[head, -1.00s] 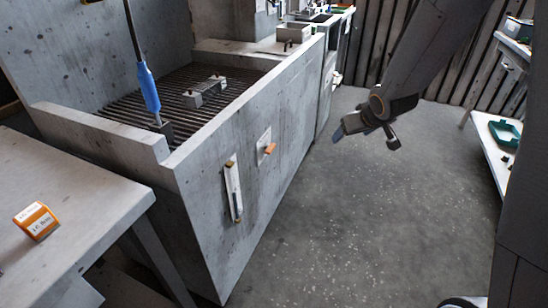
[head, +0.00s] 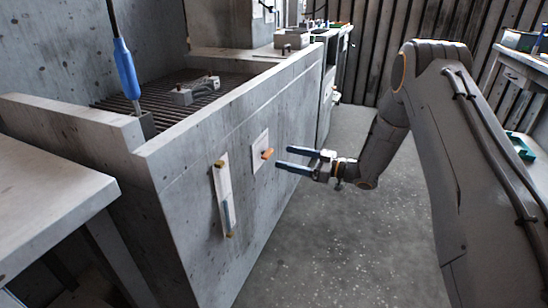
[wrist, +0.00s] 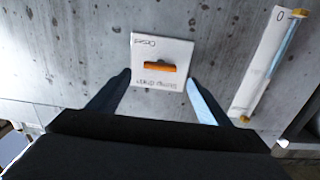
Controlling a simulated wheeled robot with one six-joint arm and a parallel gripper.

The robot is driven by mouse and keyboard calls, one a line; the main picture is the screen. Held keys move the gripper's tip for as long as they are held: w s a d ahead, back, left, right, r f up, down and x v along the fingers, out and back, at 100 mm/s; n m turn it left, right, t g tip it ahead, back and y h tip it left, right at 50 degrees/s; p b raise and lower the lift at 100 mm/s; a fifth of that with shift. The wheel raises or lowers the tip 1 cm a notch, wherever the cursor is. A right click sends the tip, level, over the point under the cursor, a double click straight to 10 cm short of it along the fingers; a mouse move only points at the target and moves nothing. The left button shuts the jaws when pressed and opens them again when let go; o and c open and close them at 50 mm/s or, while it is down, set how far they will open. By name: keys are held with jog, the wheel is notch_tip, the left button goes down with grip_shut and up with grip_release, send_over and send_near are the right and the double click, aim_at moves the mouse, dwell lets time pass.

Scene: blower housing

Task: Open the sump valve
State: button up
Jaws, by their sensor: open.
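The sump valve's orange handle (head: 267,153) sits on a white plate (head: 259,160) on the side wall of the grey concrete tank. In the wrist view the handle (wrist: 160,67) lies crosswise on the plate (wrist: 160,48), whose small lettering appears upside down. My gripper (head: 279,157) is open and empty, with its two blue fingers pointing at the wall just right of the handle. In the wrist view the fingertips (wrist: 158,78) stand on either side of the plate's lower part, with the handle between and beyond them. I see no contact with the handle.
A white sight gauge (head: 225,195) with a blue tube and brass ends is mounted on the wall left of the valve. A grey table (head: 50,195) stands at the near left. The floor (head: 320,240) below my arm is clear.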

aim_at(271, 153)
jog(key=x, duration=0.6)
jog(key=c, duration=1)
